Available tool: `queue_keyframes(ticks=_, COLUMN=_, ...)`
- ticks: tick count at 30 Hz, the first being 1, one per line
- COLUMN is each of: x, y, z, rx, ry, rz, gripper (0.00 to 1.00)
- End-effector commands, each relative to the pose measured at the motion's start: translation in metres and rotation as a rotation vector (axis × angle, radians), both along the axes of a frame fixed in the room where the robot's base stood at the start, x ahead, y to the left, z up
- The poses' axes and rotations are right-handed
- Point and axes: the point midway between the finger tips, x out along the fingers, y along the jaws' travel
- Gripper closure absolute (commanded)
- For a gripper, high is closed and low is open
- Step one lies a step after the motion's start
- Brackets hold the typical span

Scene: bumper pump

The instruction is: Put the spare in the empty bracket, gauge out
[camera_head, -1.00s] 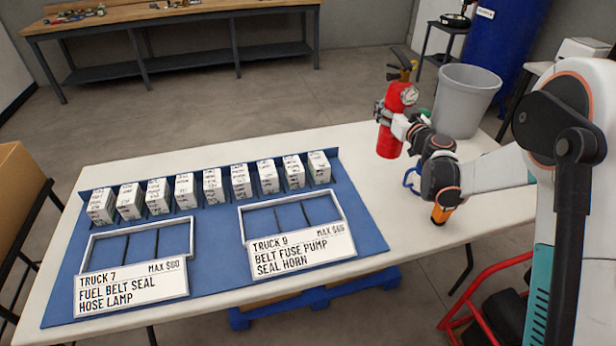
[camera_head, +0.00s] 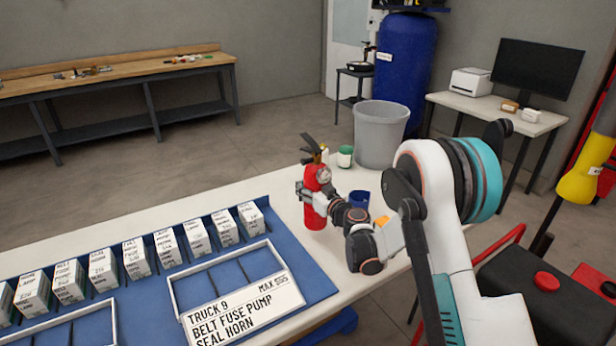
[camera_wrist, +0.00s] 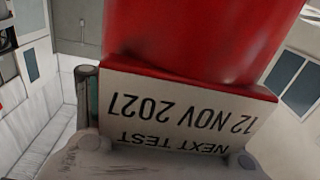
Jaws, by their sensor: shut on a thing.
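The spare is a red fire extinguisher (camera_head: 313,212) with a dark handle on top. It looks upright over the white table, right of the blue mat; I cannot tell whether its base touches the table. Its round gauge (camera_head: 323,174) shows on the side facing the head camera. My gripper (camera_head: 314,193) is shut around its upper body from the right. I cannot make out an empty bracket in these views.
On the white table (camera_head: 283,205) stand a blue cup (camera_head: 359,199), a green-and-white jar (camera_head: 345,157) and several white boxes (camera_head: 135,258) on a blue mat. A grey bin (camera_head: 380,135) stands behind. A yellow object (camera_head: 585,183) is at the far right.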

Motion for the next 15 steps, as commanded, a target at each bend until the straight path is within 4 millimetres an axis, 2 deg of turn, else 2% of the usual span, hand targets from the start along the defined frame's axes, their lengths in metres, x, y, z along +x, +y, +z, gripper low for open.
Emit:
queue_keyframes(ticks=3, x=0.000, y=0.000, z=-0.010, rx=0.001, ry=0.000, rz=0.000, gripper=1.00)
queue_keyframes(ticks=10, x=0.000, y=0.000, z=-0.018, rx=0.001, ry=0.000, rz=0.000, gripper=1.00)
queue_keyframes(ticks=15, x=0.000, y=0.000, z=-0.037, rx=0.001, ry=0.000, rz=0.000, gripper=1.00)
